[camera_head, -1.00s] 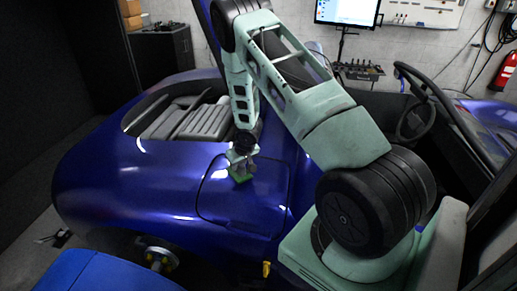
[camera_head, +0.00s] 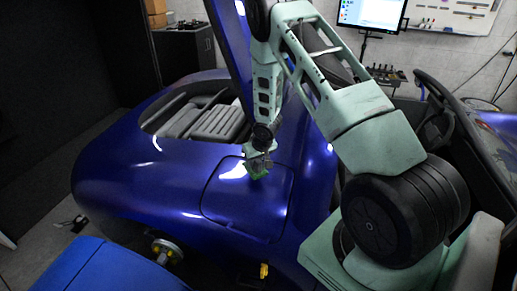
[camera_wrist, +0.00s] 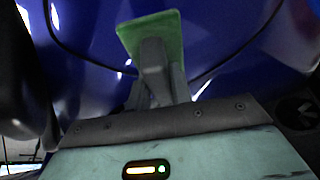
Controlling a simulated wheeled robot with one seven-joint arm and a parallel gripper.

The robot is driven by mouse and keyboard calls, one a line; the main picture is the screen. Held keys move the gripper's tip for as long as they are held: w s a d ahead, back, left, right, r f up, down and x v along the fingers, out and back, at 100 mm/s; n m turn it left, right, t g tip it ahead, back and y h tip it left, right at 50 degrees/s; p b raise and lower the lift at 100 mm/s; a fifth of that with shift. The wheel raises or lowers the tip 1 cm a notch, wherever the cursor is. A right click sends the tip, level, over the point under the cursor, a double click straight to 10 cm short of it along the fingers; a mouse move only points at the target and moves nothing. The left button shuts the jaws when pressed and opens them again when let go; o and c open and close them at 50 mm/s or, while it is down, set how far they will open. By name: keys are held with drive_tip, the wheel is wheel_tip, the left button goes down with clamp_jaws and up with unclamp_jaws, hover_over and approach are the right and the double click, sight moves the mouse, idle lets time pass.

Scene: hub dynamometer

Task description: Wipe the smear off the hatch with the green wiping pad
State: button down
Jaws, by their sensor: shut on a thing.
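The green wiping pad (camera_head: 257,174) is held at the end of my arm, and it also shows in the wrist view (camera_wrist: 151,33). My gripper (camera_head: 258,162) is shut on the pad, with its fingers (camera_wrist: 155,72) close together behind it. The pad is over the upper part of the hatch (camera_head: 240,205), a dark-outlined panel on the blue car body. I cannot tell whether the pad touches the surface. Bright patches show on the hatch, but I cannot tell a smear from reflections. My gripper and the pad hide part of the panel.
The blue car body (camera_head: 130,185) surrounds the hatch, with an open compartment (camera_head: 205,118) behind it. A bare wheel hub (camera_head: 166,251) and a blue box-like surface (camera_head: 95,268) are at the lower left. A monitor (camera_head: 371,14) stands at the back.

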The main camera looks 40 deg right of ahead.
drive_tip(key=shift+r+p, duration=1)
drive_tip(key=shift+r, duration=0.7)
